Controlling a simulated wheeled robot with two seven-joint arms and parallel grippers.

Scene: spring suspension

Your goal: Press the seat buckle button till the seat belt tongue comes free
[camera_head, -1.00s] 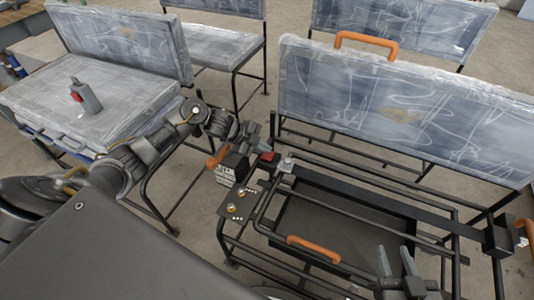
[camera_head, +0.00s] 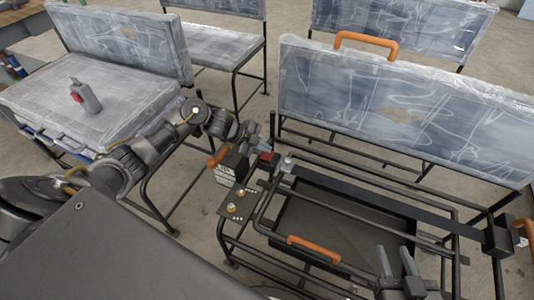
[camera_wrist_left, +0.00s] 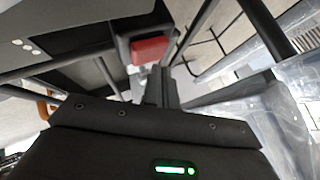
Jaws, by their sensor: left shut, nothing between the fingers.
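The buckle's red button (camera_head: 267,157) shows at the left end of the near seat frame. It also shows in the left wrist view (camera_wrist_left: 150,49), just beyond my fingertips. My left gripper (camera_head: 258,145) is shut and empty, with its fingers close by the button; I cannot tell whether they touch it. In the left wrist view the closed fingers (camera_wrist_left: 160,84) point up at the button's lower right. A black belt strap (camera_head: 385,205) runs right from a small silver piece (camera_head: 287,161) beside the buckle. The tongue itself cannot be made out clearly. My right gripper (camera_head: 397,264) is open and empty at the lower right.
Black frame bars and a dark tray (camera_head: 340,222) lie below the strap. Orange handles (camera_head: 313,249) are on the frame and backrest. A plastic-wrapped seat (camera_head: 90,100) at the left holds another grey buckle with a red button (camera_head: 88,97). A wrapped backrest (camera_head: 400,105) stands behind.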

